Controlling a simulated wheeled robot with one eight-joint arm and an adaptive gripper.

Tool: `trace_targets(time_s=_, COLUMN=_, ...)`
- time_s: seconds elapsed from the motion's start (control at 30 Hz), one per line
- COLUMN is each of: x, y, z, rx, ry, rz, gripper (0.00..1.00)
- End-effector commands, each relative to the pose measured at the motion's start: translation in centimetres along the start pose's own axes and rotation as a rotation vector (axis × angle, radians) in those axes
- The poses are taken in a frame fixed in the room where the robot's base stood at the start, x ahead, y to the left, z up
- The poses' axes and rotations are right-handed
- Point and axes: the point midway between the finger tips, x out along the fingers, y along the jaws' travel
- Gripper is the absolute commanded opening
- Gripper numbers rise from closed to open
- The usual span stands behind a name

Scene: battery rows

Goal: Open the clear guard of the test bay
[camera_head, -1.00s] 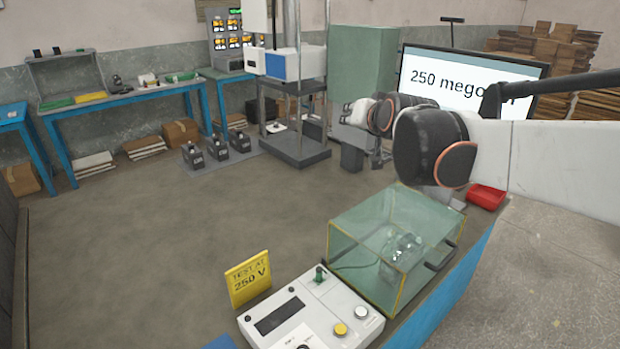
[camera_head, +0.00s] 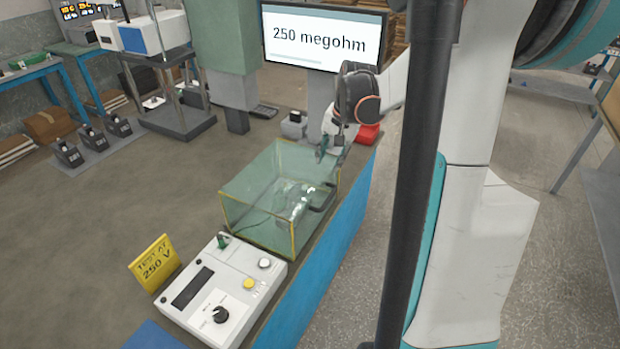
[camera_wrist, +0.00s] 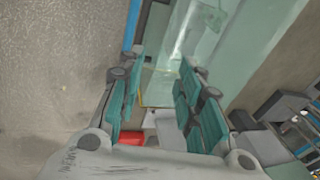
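The clear guard (camera_head: 265,185) is a greenish see-through box with yellow edges. It stands down over the test bay, and a small clear object (camera_head: 292,200) shows inside it. A dark bar handle (camera_head: 326,196) is on its right side. My gripper (camera_head: 330,150) is at the guard's far right corner, pointing down towards it; I cannot tell whether it touches. In the wrist view my gripper (camera_wrist: 162,62) has its two green-padded fingers apart with nothing clearly held between them. The guard (camera_wrist: 215,50) fills the top of that view, beyond the fingertips.
A white tester (camera_head: 222,290) with knobs stands in front of the guard, beside a yellow "TEST AT 250 V" sign (camera_head: 155,263). A screen (camera_head: 322,38) reads "250 megohm". A red tray (camera_head: 368,133) lies behind my gripper.

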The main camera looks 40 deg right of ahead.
Motion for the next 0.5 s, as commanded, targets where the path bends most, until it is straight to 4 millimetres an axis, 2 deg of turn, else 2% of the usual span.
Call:
trace_targets(time_s=0.03, x=-0.2, y=1.3, z=-0.1, rx=0.030, ry=-0.030, rz=0.020, gripper=0.33)
trace_targets(time_s=0.13, x=0.0, y=2.8, z=0.2, rx=0.066, ry=-0.070, rz=0.045, gripper=0.33)
trace_targets(time_s=0.33, x=1.7, y=3.3, z=0.6, rx=0.074, ry=-0.083, rz=0.052, gripper=0.33)
trace_targets(time_s=0.5, x=4.8, y=3.5, z=0.8, rx=0.072, ry=-0.082, rz=0.052, gripper=0.33)
